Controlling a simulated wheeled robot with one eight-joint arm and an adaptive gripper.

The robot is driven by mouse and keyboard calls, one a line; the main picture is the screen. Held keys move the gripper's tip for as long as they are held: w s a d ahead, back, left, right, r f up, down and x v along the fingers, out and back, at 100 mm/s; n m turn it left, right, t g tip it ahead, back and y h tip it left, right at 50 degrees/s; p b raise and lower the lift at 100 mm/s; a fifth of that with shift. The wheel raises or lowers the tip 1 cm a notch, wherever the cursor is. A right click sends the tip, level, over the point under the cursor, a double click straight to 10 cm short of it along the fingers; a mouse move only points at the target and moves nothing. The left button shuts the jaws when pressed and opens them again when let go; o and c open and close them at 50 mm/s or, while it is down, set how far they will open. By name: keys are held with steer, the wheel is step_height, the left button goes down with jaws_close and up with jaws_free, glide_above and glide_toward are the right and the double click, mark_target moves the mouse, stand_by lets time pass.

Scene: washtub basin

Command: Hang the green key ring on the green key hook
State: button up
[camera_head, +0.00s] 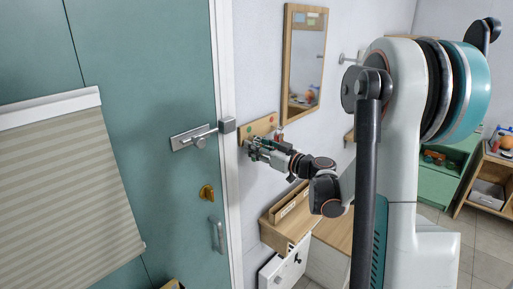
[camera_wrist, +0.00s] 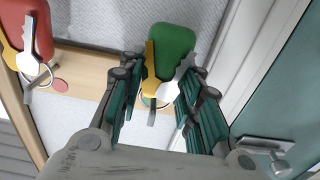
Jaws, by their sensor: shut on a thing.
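The green key ring has a green tag (camera_wrist: 173,48) with a gold key and a silver key, seen between my fingers in the wrist view. My gripper (camera_wrist: 165,68) is shut on it, and the fingers partly hide the ring. The wooden key board (camera_wrist: 90,82) is right behind it; the board also shows in the head view (camera_head: 262,126), with my gripper (camera_head: 254,146) at its lower edge. The green hook cannot be made out; gripper and keys cover that part. I cannot tell whether the ring touches the hook.
A red key tag (camera_wrist: 27,32) with keys hangs by the board's red dot (camera_wrist: 60,86). The door frame (camera_head: 227,150) and a door latch (camera_head: 200,136) are close left of the board. A mirror (camera_head: 305,60) hangs above right; a wooden shelf (camera_head: 285,215) stands below.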

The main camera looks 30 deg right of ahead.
steer(key=o, duration=1.2)
steer(key=shift+s, duration=0.1)
